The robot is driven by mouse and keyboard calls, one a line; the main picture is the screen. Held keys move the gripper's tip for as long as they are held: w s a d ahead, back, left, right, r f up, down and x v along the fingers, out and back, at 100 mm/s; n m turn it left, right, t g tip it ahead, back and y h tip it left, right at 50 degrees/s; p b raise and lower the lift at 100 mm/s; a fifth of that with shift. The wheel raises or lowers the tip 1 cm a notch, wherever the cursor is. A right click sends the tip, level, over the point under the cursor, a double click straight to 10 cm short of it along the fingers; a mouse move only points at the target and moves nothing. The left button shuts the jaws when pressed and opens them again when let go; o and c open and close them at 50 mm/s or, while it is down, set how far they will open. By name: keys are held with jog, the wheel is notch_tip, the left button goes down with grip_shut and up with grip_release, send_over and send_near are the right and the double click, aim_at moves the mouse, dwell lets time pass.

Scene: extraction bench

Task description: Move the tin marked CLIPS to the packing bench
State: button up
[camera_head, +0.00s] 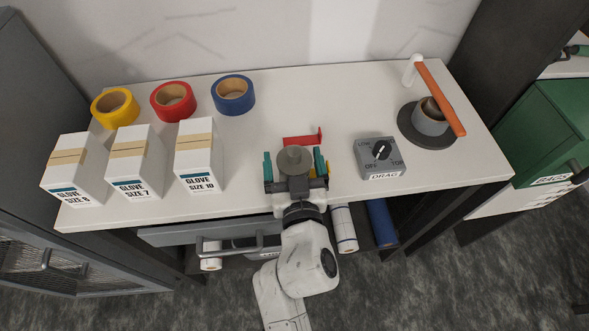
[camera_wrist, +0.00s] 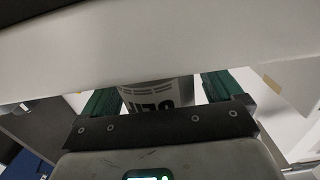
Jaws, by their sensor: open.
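My gripper (camera_head: 294,168) is open at the front middle of the white bench top (camera_head: 300,95), with one teal finger on each side. A round grey top (camera_head: 294,158) shows between the fingers in the head view. In the wrist view a pale cylinder with dark print (camera_wrist: 157,93), seemingly a tin, lies in the gap between the green fingers of my gripper (camera_wrist: 163,95). Its print is partly hidden and I cannot read it as CLIPS. I cannot tell whether the fingers touch it.
A red piece (camera_head: 303,138) lies just behind my gripper. A grey dial box (camera_head: 381,158) and a round stand with an orange handle (camera_head: 441,97) are to the right. White glove boxes (camera_head: 137,165) and tape rolls (camera_head: 173,101) fill the left. A drawer (camera_head: 190,235) is below.

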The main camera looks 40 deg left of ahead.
jog(key=shift+c, duration=0.3)
jog(key=c, duration=1.5)
jog(key=shift+r, duration=0.1)
jog(key=shift+r, duration=0.1)
